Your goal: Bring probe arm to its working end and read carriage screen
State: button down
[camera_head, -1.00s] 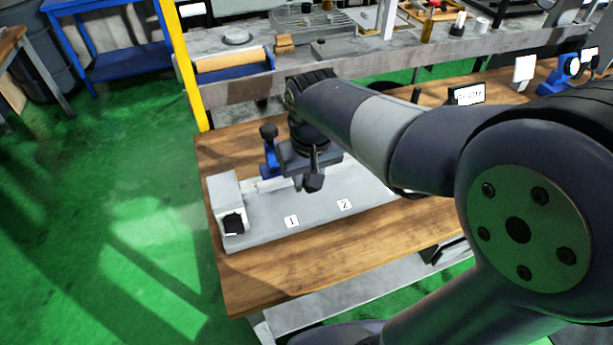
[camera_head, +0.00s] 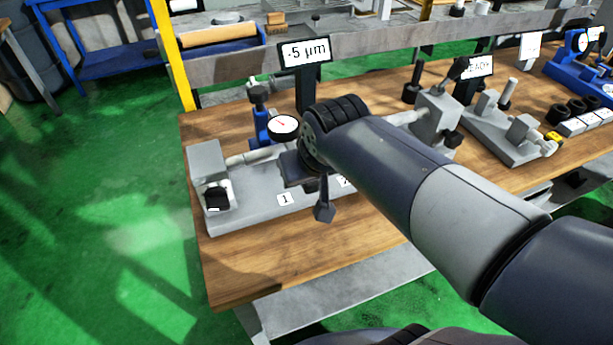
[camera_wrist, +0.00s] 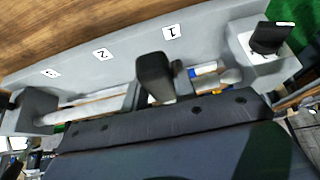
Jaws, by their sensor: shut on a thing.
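The carriage screen (camera_head: 305,51) stands upright behind the fixture and shows what looks like "-5 µm". A round dial with a red needle (camera_head: 284,126) sits below it, beside a blue post with a black knob (camera_head: 260,106). My gripper (camera_head: 317,183) is low over the grey fixture base (camera_head: 250,215), near the labels 1 and 2. It is shut on a dark part, apparently the probe arm (camera_head: 324,207), which hangs at its front; the grasp itself is mostly hidden. In the wrist view the dark block of this part (camera_wrist: 155,78) stands in front of the "1" label.
A light rod (camera_head: 250,158) runs from the left end block (camera_head: 206,162). My arm covers the fixture's middle. To the right stand a grey tailstock-like block (camera_head: 436,115), a second screen (camera_head: 478,66) and another grey fixture. The wooden table front (camera_head: 240,275) is clear.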

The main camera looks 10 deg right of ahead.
jog(key=shift+f, duration=0.25)
jog(key=c, duration=1.1)
grip_release()
jog(key=shift+r, duration=0.15)
jog(key=shift+s+r, duration=0.1)
jog(key=shift+r, duration=0.15)
jog(key=p+v, duration=0.1)
jog(key=v, duration=0.9)
jog(key=shift+d, duration=0.1)
jog(key=shift+f, duration=0.1)
